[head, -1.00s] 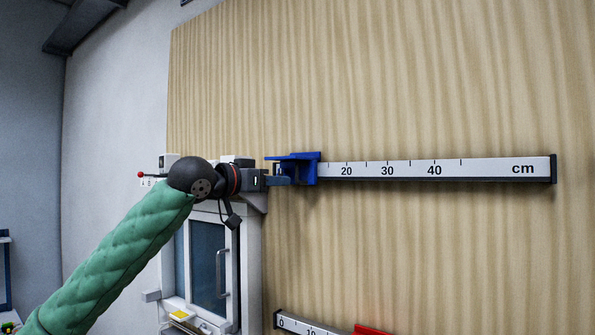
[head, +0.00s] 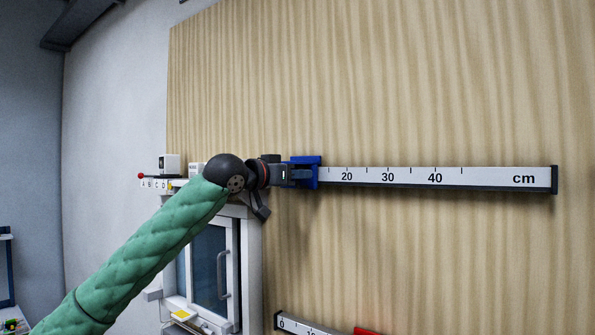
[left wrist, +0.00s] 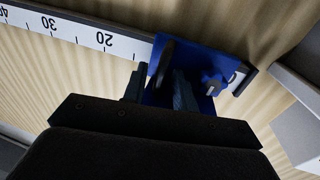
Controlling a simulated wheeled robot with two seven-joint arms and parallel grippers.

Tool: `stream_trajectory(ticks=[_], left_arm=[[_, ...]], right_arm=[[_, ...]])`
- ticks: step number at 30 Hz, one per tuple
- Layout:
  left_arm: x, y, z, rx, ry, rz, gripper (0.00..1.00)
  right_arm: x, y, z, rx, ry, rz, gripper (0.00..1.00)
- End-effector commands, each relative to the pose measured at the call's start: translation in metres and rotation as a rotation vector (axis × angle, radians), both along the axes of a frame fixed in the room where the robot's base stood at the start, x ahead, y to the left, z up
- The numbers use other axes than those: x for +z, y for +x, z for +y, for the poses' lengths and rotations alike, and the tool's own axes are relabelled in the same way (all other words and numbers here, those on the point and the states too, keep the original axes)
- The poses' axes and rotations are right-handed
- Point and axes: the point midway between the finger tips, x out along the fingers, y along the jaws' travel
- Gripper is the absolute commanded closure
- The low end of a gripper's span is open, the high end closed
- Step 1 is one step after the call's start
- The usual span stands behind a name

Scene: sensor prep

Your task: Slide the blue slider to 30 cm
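The blue slider (head: 313,161) sits near the left end of the upper white rail (head: 470,177), left of the 20 mark. The 30 mark (head: 387,177) is farther right along the rail. In the left wrist view the slider (left wrist: 218,62) shows a flat blue plate and a dark rounded part. My left gripper (head: 304,175) is at the slider and partly covers it in the head view. In the left wrist view its two fingers (left wrist: 160,92) stand apart with part of the slider between them; whether they touch it is unclear. My right gripper is not in view.
A second rail (head: 310,327) with a red slider (head: 367,331) lies lower on the wooden panel (head: 420,260). A white cabinet with a glazed door (head: 209,265) stands left of the rails. The upper rail is clear right of the blue slider.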

Motion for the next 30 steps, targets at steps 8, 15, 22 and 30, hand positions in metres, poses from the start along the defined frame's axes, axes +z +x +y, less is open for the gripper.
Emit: stream_trajectory(ticks=[8,15,22,30], left_arm=[[-0.001,0.002,-0.003,-0.001,0.0,0.0,0.72],[-0.001,0.002,-0.003,-0.001,0.0,0.0,1.0],[0.0,0.002,-0.003,-0.001,0.0,0.0,1.0],[-0.002,-0.016,-0.028,-0.006,0.0,-0.001,1.0]], right_arm=[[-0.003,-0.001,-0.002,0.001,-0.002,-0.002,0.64],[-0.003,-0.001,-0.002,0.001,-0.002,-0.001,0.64],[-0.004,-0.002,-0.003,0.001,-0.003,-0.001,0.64],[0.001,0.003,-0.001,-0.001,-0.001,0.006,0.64]])
